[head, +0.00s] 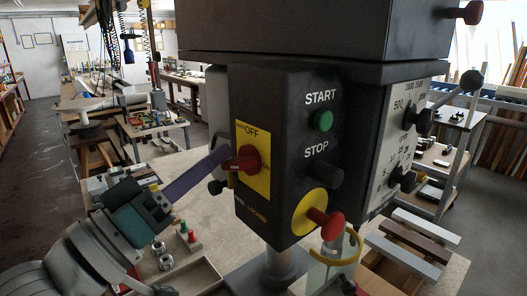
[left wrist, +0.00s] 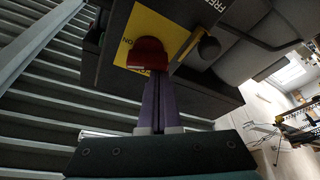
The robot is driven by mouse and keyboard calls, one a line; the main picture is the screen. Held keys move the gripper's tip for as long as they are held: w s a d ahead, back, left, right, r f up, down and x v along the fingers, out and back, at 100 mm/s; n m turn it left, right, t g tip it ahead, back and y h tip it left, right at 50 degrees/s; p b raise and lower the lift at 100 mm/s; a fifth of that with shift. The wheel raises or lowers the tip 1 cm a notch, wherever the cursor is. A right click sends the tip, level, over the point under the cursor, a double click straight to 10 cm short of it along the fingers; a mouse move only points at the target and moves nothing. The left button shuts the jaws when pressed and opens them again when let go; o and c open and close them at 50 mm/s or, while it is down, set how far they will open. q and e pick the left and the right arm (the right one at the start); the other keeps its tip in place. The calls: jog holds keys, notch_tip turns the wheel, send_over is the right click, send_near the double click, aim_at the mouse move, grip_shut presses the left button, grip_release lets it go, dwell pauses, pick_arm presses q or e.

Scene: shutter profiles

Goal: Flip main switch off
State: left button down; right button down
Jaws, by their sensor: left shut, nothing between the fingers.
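My right gripper is not in view.
The box also bears a green START button (head: 322,121), a black STOP button (head: 325,174) and a red knob on a yellow disc (head: 326,219). A transparent guard (head: 335,262) is below. Small parts and a tray (head: 196,277) lie on the bench near my left arm.

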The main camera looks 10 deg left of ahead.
pick_arm(q)
jog(key=shift+f+n+y+p, duration=0.25)
jog(key=shift+n+y+p, duration=0.4)
jog(key=shift+n, duration=1.05)
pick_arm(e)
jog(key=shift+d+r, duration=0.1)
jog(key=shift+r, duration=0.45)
pick_arm(q)
jog(key=shift+d+f+n+g+y+p, duration=0.15)
jog(key=shift+n+y+p, duration=0.15)
jog(key=shift+n, duration=0.55)
jog(key=shift+a+f+n+g+y+p, duration=0.15)
jog(key=shift+n+y, duration=0.1)
jog(key=shift+n, duration=0.55)
jog(key=shift+d+n+g+y+p, duration=0.1)
jog(key=shift+n+y+p, duration=0.2)
jog(key=shift+n, duration=0.55)
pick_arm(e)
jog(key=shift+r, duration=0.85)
pick_arm(q)
jog(key=shift+s+d+f+n+g+y+p, duration=0.1)
jog(key=shift+n+g+y+p, duration=0.15)
jog(key=shift+n, duration=0.55)
jog(key=shift+f+n+g+y+p, duration=0.15)
jog(key=shift+n+p, duration=0.15)
jog(key=shift+n, duration=0.5)
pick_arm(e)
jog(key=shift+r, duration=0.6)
